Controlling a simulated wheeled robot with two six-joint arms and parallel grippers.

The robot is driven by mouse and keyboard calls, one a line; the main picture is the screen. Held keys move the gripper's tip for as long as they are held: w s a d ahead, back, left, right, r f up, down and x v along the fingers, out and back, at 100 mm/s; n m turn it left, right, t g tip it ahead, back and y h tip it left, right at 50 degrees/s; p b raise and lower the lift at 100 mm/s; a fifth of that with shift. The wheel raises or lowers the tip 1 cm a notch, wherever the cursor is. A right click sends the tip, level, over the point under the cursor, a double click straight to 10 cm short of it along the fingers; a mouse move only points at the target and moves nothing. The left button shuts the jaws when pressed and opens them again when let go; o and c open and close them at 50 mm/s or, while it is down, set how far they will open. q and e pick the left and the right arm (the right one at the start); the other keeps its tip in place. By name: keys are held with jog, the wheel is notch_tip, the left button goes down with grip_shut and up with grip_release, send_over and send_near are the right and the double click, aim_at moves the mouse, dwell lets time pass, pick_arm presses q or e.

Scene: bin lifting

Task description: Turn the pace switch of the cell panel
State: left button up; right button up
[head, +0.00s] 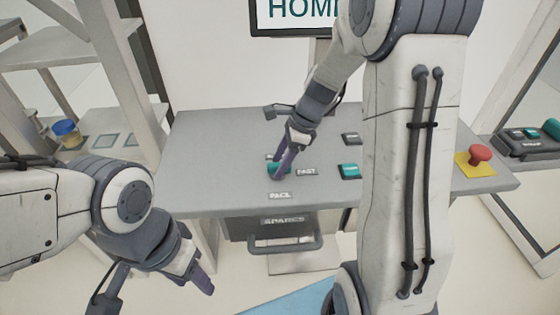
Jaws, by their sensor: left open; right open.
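The cell panel is a grey sloping console top (220,160). The pace switch is a teal knob (271,169) near the panel's front left, with a "PACE" label (280,195) below it and a "FAST" label (307,172) to its right. My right gripper (282,165) reaches down over the knob, its purple fingers at it and partly hiding it; I cannot tell whether they touch it. It is open. My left gripper (205,286) is open and hangs in front of the panel at the lower left, away from the knob.
A teal button (349,171) and a dark one (351,139) sit right of the knob. A red emergency button (480,154) on yellow is at the panel's right. A "SPARES" drawer (283,222) with a handle is below. A screen (290,12) stands behind; shelves (60,45) stand left.

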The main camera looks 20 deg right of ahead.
grip_shut()
